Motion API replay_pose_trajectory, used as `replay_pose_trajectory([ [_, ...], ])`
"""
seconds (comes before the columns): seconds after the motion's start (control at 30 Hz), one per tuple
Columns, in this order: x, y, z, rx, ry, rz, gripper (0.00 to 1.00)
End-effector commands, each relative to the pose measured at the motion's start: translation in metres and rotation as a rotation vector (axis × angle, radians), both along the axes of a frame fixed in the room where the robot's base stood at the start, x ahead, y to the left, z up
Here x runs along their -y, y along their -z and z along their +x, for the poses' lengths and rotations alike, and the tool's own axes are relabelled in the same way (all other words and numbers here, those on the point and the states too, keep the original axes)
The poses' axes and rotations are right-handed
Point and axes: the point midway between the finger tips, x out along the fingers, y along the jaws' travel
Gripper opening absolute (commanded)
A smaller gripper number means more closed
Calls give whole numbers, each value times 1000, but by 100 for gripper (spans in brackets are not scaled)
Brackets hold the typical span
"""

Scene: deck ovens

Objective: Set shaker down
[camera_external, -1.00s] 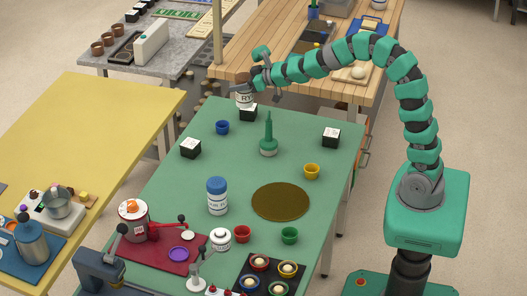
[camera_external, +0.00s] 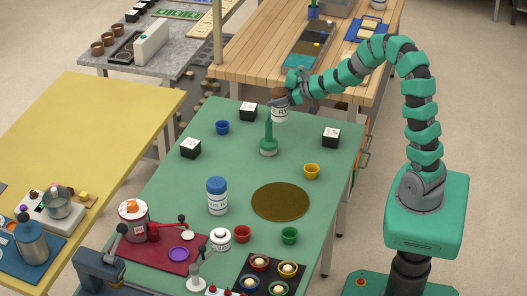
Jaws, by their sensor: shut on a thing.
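A white shaker (camera_external: 280,113) with dark lettering is held by my gripper (camera_external: 281,100) over the far edge of the green table (camera_external: 330,165). The jaws are shut around its upper part, which they partly hide. The shaker looks roughly upright; I cannot tell its exact height above the table. A second white shaker (camera_external: 217,203) with a blue lid stands on the table, left of the round brown mat (camera_external: 280,202).
The brown mat is bare. A wooden bench (camera_external: 240,65) is behind.

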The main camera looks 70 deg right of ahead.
Motion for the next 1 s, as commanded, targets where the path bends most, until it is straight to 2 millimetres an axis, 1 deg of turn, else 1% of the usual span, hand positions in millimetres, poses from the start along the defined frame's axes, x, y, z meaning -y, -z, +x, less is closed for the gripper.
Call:
replay_pose_trajectory([
  [0.03,0,12,0,-2,0,0,30],
  [0.1,0,19,0,0,1,1,30],
  [0.27,0,26,1,4,0,1,30],
  [0.33,0,32,1,3,1,1,30],
  [0.53,0,60,0,-2,0,-1,30],
  [0.6,0,63,0,0,1,-1,30],
  [0.9,0,63,1,2,1,-1,30],
  [0.93,0,63,1,3,1,-1,65],
  [1.0,0,63,1,2,1,-1,81],
])
